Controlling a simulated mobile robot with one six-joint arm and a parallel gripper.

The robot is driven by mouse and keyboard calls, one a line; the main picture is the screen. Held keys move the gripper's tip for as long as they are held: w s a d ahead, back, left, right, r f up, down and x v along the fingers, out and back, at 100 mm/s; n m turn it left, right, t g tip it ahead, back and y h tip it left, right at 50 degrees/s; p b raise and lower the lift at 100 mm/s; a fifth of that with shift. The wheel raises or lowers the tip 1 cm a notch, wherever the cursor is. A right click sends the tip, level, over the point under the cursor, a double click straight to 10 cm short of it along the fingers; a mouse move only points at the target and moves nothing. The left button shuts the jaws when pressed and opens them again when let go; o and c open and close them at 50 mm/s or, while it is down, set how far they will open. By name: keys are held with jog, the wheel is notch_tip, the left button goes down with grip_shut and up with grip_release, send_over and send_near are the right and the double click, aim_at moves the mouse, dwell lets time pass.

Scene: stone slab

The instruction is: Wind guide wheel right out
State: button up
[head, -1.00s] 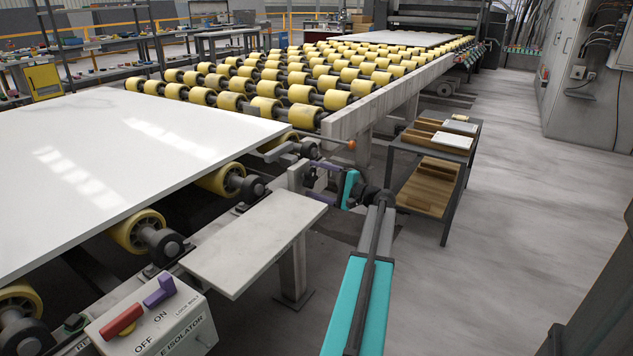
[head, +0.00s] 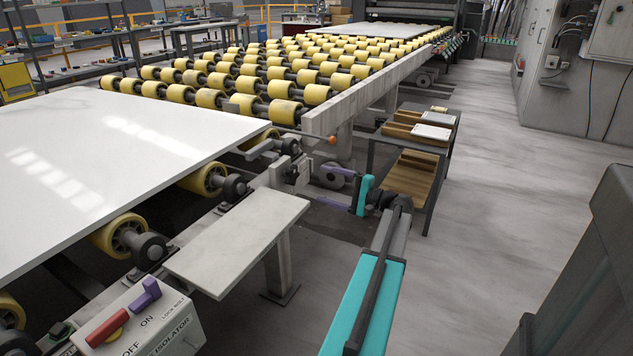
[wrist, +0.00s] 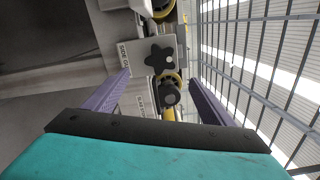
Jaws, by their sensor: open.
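The side guide bracket (head: 290,172) stands at the near right corner of the white slab (head: 110,150). A dark guide wheel (head: 291,146) sits on it at the slab's edge. In the wrist view a black star-shaped knob (wrist: 158,55) is on a pale plate lettered "SIDE GU…", and a round black part (wrist: 170,93) is below it. My gripper (head: 322,184) is open and empty, right of the bracket and apart from it. In the wrist view its purple fingers (wrist: 160,78) spread to either side of the knob and round part, touching neither.
A pale shelf plate (head: 240,240) and an isolator box (head: 150,325) with red and purple switches stand in front. A rail with an orange-tipped rod (head: 331,139) is behind my gripper. A cart with wooden trays (head: 412,170) stands right.

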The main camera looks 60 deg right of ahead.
jog(key=shift+s, duration=1.1)
